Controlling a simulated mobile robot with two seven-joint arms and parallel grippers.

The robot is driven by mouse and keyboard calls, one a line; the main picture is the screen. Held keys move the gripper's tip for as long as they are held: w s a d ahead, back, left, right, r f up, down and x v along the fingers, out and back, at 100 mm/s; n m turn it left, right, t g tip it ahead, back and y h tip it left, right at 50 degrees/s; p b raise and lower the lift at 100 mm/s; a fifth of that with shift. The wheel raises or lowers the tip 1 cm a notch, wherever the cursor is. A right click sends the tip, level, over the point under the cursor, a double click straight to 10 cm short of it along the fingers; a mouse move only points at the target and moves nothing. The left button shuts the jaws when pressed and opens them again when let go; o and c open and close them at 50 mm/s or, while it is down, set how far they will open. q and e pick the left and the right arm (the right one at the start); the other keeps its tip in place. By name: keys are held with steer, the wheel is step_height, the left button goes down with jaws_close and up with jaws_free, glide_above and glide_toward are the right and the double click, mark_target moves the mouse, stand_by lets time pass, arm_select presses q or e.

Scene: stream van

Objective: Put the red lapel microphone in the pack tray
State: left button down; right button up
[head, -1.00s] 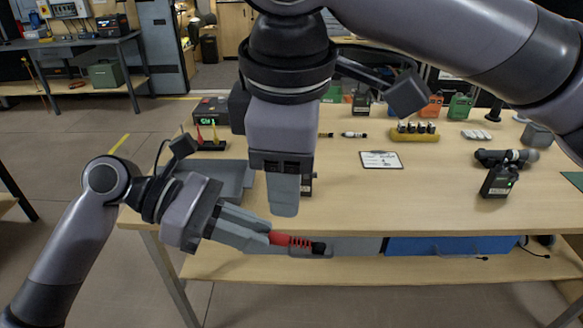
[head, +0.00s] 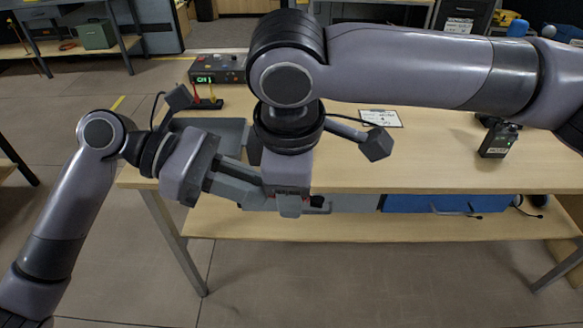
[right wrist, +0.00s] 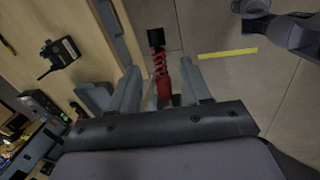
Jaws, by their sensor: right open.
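The red lapel microphone (right wrist: 161,78) has a coiled red part and a black end, and lies between the open fingers of my right gripper (right wrist: 162,88) in the right wrist view. In the head view my right gripper (head: 290,203) points down in front of the table edge and covers most of the microphone; its dark end (head: 319,206) shows to the right. My left gripper (head: 256,192) comes in from the left, shut on the microphone's other end, its fingertips partly hidden. The grey pack tray (head: 228,130) sits on the table's left end, behind the grippers.
The wooden table (head: 440,165) has a clear front middle. A device with a green display (head: 212,70) and red and yellow plugs (head: 205,97) stand behind the tray. A blue crate (head: 425,203) is on the lower shelf.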

steer(key=shift+f, duration=0.15)
jaws_close()
arm_select(q)
steer(key=c, duration=1)
jaws_free()
